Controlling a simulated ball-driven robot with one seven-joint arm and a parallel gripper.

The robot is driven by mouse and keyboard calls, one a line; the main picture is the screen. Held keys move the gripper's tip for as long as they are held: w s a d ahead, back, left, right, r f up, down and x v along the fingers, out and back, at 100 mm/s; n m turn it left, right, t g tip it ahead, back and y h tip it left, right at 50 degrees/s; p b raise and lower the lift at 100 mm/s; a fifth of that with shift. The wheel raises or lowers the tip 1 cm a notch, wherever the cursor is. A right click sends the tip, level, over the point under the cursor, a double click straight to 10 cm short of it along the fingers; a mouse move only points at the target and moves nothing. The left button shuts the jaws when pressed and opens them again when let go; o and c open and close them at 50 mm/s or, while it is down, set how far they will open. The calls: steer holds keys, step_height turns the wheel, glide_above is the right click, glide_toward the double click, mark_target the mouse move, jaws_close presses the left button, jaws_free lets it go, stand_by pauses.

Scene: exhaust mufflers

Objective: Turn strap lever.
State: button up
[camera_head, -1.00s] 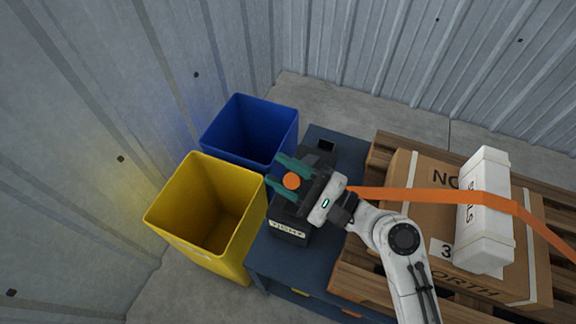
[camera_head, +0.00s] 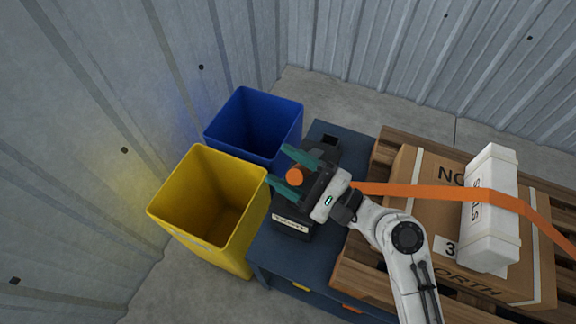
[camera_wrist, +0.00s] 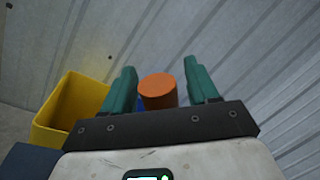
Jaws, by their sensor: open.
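The lever shows as an orange round-ended knob (camera_head: 295,176) above a dark strap unit (camera_head: 292,222) on the blue bench. My gripper (camera_head: 285,168) is open, with its green fingers pointing left and one on each side of the knob. In the wrist view the orange knob (camera_wrist: 158,92) stands between the two fingers (camera_wrist: 160,85), closer to the left one, with a gap to each. An orange strap (camera_head: 430,190) runs right from behind my gripper. My gripper hides much of the unit and any lever arm under the knob.
A yellow bin (camera_head: 210,252) and a blue bin (camera_head: 240,150) stand left of the blue bench (camera_head: 285,262). At the right, the strap crosses a white box (camera_head: 490,235) and a cardboard carton (camera_head: 425,175) on a wooden pallet (camera_head: 350,285). Corrugated walls stand behind.

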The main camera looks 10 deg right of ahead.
steer(key=b+v, duration=0.1)
steer(key=v, duration=0.9)
steer(key=shift+s+d, duration=0.2)
steer(key=shift+d, duration=0.1)
steer(key=shift+f, duration=0.2)
